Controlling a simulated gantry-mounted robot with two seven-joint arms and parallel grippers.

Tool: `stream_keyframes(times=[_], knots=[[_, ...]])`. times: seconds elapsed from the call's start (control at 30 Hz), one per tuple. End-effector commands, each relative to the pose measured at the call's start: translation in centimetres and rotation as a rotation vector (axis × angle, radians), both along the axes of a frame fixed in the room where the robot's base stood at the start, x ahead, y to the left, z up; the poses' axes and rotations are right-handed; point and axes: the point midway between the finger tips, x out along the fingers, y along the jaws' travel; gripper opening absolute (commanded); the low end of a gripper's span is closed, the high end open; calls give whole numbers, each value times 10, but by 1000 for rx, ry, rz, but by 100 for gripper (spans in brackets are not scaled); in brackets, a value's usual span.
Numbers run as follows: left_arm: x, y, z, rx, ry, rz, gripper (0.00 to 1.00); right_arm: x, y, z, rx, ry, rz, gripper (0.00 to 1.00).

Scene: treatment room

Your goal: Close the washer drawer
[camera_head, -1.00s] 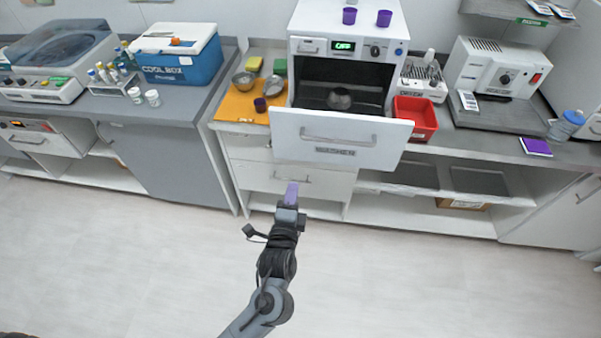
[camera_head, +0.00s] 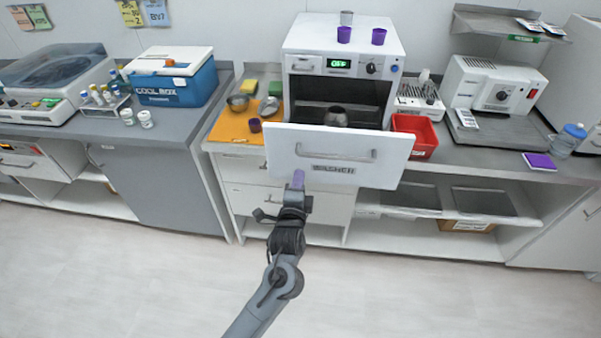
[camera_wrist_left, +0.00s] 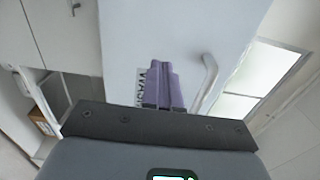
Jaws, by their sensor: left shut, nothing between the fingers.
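The white washer (camera_head: 310,42) stands on the counter with its display reading OFF. Its drawer front (camera_head: 285,152) is pulled out toward me, with a bar handle (camera_head: 335,154) and a WASHER label. A metal cup (camera_head: 336,116) shows inside the opening behind the front. My left gripper (camera_head: 298,179) is shut and empty, its purple fingers at the lower left of the drawer front. In the left wrist view the fingers (camera_wrist_left: 160,84) point at the white front beside the handle (camera_wrist_left: 207,82). I cannot tell whether they touch it. My right gripper is not in view.
An orange mat (camera_head: 230,126) with metal bowls and a dark purple cup lies left of the washer. A red bin (camera_head: 417,134) stands to its right. Purple cups (camera_head: 379,36) and a metal cup stand on top of the washer. The floor in front is clear.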

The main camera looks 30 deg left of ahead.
Motion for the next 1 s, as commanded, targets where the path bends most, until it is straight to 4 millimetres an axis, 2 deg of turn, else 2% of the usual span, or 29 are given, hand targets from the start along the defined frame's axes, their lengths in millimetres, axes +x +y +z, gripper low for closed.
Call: stream_keyframes(times=[0.1,0.3,0.83,1.0], knots=[[16,6,-1,-1,-1,1,0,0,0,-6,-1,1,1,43],[30,12,-1,-1,0,0,0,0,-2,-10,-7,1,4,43],[34,15,0,0,0,0,0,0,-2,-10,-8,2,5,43],[39,30,2,3,0,16,0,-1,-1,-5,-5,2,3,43]])
